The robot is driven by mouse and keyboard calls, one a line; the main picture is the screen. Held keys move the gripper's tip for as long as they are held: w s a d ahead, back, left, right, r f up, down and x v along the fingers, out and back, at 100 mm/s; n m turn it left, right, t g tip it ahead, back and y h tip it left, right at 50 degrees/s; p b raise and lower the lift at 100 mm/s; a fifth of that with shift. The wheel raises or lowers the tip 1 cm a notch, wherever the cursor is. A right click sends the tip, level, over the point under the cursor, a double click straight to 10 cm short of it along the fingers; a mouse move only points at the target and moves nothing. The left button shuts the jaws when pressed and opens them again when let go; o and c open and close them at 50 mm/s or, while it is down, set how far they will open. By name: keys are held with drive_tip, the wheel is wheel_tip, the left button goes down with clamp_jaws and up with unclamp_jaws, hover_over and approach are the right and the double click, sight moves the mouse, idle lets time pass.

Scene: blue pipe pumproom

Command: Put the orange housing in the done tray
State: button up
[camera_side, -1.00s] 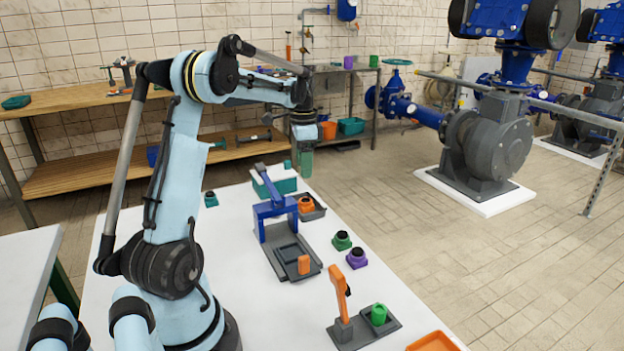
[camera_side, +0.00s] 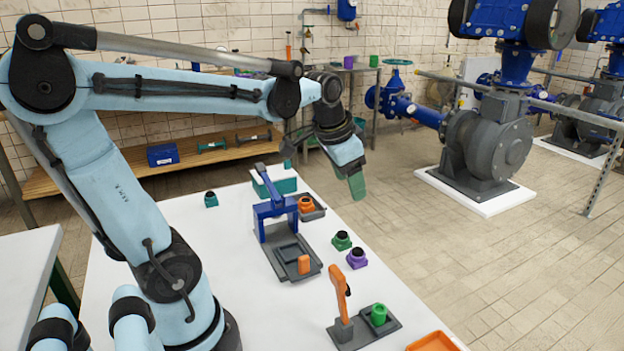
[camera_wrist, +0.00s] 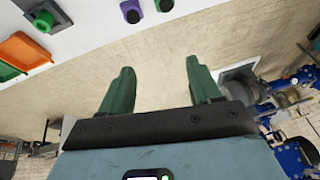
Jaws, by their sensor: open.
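The orange housing (camera_side: 306,204), with a black top, sits in a small dark tray beside the blue press on the white table. My gripper (camera_side: 356,186) is up in the air beyond the table's right edge, to the right of the housing and apart from it. In the wrist view my gripper (camera_wrist: 160,84) has its two green fingers spread, with only floor between them. An orange tray (camera_side: 432,343) lies at the table's near right corner; it also shows in the wrist view (camera_wrist: 26,52). I cannot tell whether it is the done tray. The housing does not show in the wrist view.
A green housing (camera_side: 342,240) and a purple housing (camera_side: 357,259) stand near the right edge. The blue press (camera_side: 275,210) and an orange-lever fixture (camera_side: 341,298) rise from the table. A green tray edge (camera_wrist: 8,72) shows beside the orange tray. Open floor lies right.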

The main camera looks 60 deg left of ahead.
drive_tip(key=s+d+f+n+t+h, duration=0.1)
drive_tip(key=s+d+f+t, duration=0.2)
drive_tip(key=d, duration=0.7)
drive_tip(key=shift+s+f, duration=0.55)
drive_tip(key=shift+s, duration=0.6)
